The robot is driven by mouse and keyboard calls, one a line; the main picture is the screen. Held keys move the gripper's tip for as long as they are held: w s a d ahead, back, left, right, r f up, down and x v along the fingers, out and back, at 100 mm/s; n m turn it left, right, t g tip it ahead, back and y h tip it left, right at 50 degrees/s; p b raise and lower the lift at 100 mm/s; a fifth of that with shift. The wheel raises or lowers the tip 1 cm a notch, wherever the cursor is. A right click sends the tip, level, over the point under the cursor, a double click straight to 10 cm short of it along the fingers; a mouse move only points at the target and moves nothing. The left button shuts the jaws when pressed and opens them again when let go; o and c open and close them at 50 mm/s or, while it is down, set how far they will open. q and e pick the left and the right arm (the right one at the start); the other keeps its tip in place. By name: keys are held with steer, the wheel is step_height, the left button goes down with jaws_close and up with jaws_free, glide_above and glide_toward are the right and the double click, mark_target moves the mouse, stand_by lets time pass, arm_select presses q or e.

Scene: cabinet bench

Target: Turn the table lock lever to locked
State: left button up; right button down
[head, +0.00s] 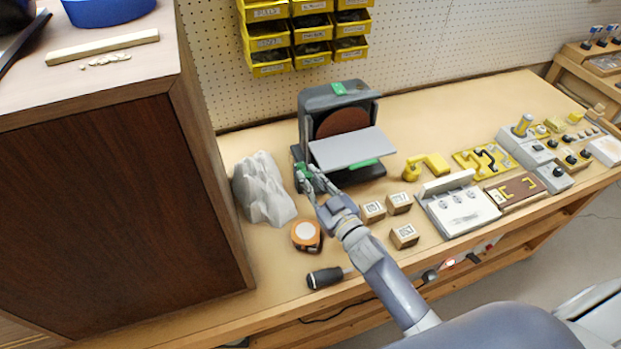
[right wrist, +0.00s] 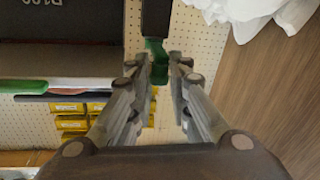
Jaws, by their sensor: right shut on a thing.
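A dark grey disc sander (head: 310,110) stands on the bench against the pegboard, with a brown disc and a light grey table (head: 352,148) in front of it. The green table lock lever (head: 301,168) is on the sander's lower left side. My right gripper (head: 308,178) is at that side, its fingers shut on the lever. In the right wrist view the green lever (right wrist: 155,48) sits between the fingertips (right wrist: 159,65), below a dark upright part. The fingers partly hide it, so its exact angle is unclear. My left gripper is not in view.
Yellow bins (head: 265,42) hang behind.

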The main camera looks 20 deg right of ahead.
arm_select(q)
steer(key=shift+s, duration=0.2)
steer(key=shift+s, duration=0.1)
arm_select(e)
steer(key=c, duration=1.5)
jaws_free()
steer(key=shift+d, duration=0.1)
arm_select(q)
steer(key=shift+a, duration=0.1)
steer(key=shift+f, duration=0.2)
